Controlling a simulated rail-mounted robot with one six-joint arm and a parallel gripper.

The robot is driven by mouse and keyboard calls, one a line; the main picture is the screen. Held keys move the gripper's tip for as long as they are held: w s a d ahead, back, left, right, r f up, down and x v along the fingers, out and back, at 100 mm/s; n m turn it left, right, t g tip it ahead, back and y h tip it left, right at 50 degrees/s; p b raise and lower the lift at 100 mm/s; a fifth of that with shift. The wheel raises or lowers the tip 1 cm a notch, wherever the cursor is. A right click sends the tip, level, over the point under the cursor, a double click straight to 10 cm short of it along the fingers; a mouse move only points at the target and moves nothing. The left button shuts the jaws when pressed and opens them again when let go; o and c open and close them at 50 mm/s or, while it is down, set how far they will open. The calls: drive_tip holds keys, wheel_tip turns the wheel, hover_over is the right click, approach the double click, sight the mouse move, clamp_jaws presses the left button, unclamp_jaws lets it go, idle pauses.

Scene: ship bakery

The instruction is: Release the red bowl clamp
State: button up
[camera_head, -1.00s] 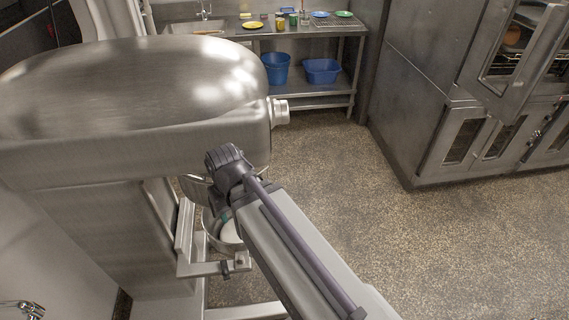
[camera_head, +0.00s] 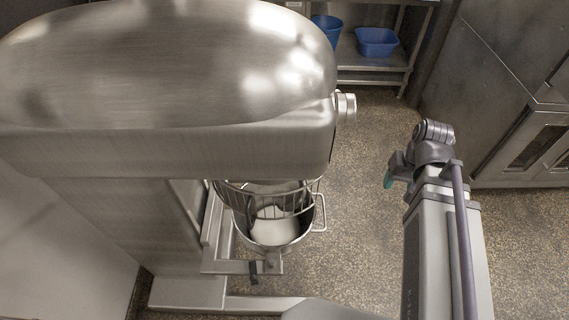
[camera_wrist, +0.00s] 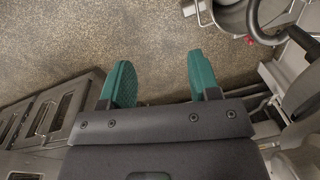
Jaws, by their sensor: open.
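The steel mixer bowl (camera_head: 297,236), with white contents, hangs in the mixer's yoke (camera_head: 228,266) below the wire guard (camera_head: 262,196). A small dark lever (camera_head: 254,273) is on the front yoke arm; I cannot make out its colour as red. My gripper (camera_wrist: 160,84) is open and empty, its two green fingers apart over the floor. In the head view one green fingertip (camera_head: 388,180) shows, right of the bowl and apart from it. In the wrist view the bowl's side (camera_wrist: 231,18) shows at the upper right.
The large mixer head (camera_head: 180,90) overhangs the bowl. A side handle (camera_head: 321,212) sticks out from the bowl. Steel oven cabinets (camera_head: 500,90) stand at the right. A steel shelf with blue tubs (camera_head: 377,41) is at the back. Speckled floor (camera_head: 365,150) between is clear.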

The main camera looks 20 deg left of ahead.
drive_tip(key=w+a+f+n+g+y+b, duration=0.1)
drive_tip(key=w+a+f+n+y+b, duration=0.3)
drive_tip(key=w+a+f+b, duration=0.75)
drive_tip(key=w+a+f+n+y+b, duration=0.3)
drive_tip(key=w+a+f+n+b, duration=0.35)
drive_tip(key=f+b, duration=0.9)
drive_tip(key=w+a+f+n+g+y+b, duration=0.1)
drive_tip(key=w+a+f+n+y+b, duration=0.25)
drive_tip(key=w+a+f+b, duration=1.05)
drive_tip(key=s+a+n+b, duration=0.1)
drive_tip(key=a+b, duration=0.2)
drive_tip(key=a, duration=0.1)
drive_tip(key=s+a+f+n+y+b, duration=0.1)
drive_tip(key=a+b, duration=0.3)
drive_tip(key=a, duration=0.1)
drive_tip(key=s+a+f+y+b, duration=0.1)
drive_tip(key=a+b, duration=0.3)
drive_tip(key=shift+a+f+n+g, duration=0.2)
drive_tip(key=shift+a+n+g, duration=0.15)
drive_tip(key=shift+n+g, duration=0.05)
drive_tip(key=shift+c, duration=0.5)
